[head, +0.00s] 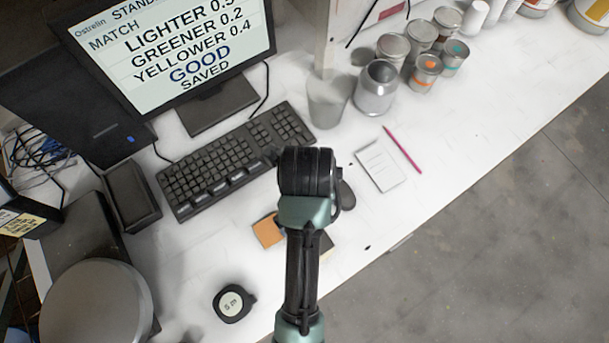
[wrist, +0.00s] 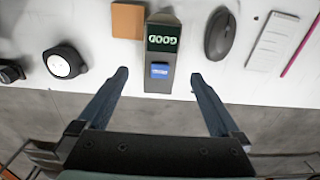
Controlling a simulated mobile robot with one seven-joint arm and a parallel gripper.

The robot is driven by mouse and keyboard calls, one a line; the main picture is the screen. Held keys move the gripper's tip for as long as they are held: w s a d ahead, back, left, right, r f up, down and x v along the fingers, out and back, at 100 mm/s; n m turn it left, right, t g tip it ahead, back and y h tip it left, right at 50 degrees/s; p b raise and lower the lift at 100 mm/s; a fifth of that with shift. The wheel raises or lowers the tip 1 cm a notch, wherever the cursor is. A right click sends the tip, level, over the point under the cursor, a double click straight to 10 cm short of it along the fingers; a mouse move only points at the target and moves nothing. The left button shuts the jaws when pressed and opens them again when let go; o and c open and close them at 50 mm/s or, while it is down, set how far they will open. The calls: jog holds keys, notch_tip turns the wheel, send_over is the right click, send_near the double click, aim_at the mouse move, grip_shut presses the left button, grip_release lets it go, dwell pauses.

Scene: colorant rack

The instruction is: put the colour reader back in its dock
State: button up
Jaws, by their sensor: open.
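The colour reader (wrist: 160,62) is a grey slim device with a dark screen reading GOOD in green and a blue label below. It lies on the white bench in the wrist view, between the fingers of my gripper (wrist: 159,76). The gripper is open, one finger to each side, with gaps to the reader. In the head view my arm hides the fingers and most of the reader. A dark box-shaped holder (head: 130,196) stands left of the keyboard; it may be the dock, but I cannot tell for sure.
An orange pad (wrist: 127,20) lies just left of the reader, and a mouse (wrist: 219,34) to its right. A tape measure (head: 232,303), keyboard (head: 235,160), notepad (head: 380,165) and pink pencil (head: 402,149) lie around. Several tins (head: 376,90) stand at the back. The bench's front edge is close.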

notch_tip(320, 180, down, 6)
jog(key=shift+f+p, duration=0.1)
jog(key=shift+p, duration=0.2)
jog(key=shift+s+d+f+p, duration=0.15)
jog(key=shift+f+p, duration=0.25)
jog(key=shift+f, duration=0.95)
jog(key=shift+s+d+f+p, duration=0.1)
jog(key=shift+f+p, duration=0.25)
jog(key=shift+f, duration=0.95)
jog(key=shift+w+r, duration=0.1)
grip_shut()
